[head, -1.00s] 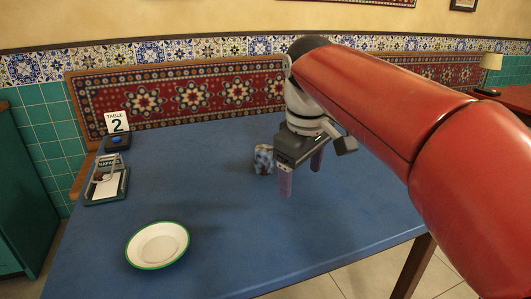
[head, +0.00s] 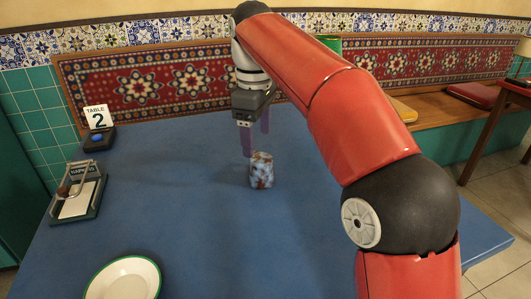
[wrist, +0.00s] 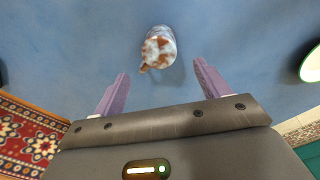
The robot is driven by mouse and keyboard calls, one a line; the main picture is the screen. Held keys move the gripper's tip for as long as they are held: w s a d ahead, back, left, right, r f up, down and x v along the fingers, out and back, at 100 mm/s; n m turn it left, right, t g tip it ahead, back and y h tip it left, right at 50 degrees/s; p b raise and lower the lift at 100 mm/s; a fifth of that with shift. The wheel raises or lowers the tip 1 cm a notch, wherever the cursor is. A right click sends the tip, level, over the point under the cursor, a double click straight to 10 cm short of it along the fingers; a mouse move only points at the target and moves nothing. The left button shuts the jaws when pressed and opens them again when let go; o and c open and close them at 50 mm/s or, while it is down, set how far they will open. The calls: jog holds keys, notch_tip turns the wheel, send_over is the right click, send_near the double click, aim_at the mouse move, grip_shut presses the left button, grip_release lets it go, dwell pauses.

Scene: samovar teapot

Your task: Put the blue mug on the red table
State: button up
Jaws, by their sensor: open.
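A small mug (head: 262,170), mottled pale blue and white with brown patches, stands on the blue table (head: 185,215). No plain blue mug shows. My gripper (head: 256,141) is open and empty, pointing down just behind the mug in the head view. In the wrist view the mug (wrist: 158,47) lies beyond the open fingertips (wrist: 160,72), roughly centred between them and apart from both. A red-topped piece (head: 517,88) shows at the right edge of the head view; I cannot tell whether it is the red table.
A green-rimmed white plate (head: 125,280) lies at the near left. A napkin holder (head: 78,192) and a table 2 sign (head: 97,117) stand at the left. A patterned bench back (head: 150,80) runs behind the table. The table around the mug is clear.

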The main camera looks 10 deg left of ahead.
aim_at(260, 157)
jog(key=f, duration=0.2)
jog(key=f+b, duration=0.1)
jog(key=f, duration=0.2)
jog(key=f+b, duration=0.1)
jog(key=f, duration=0.1)
jog(key=shift+d+f, duration=0.35)
jog(key=shift+c, duration=0.3)
jog(key=c, duration=1.2)
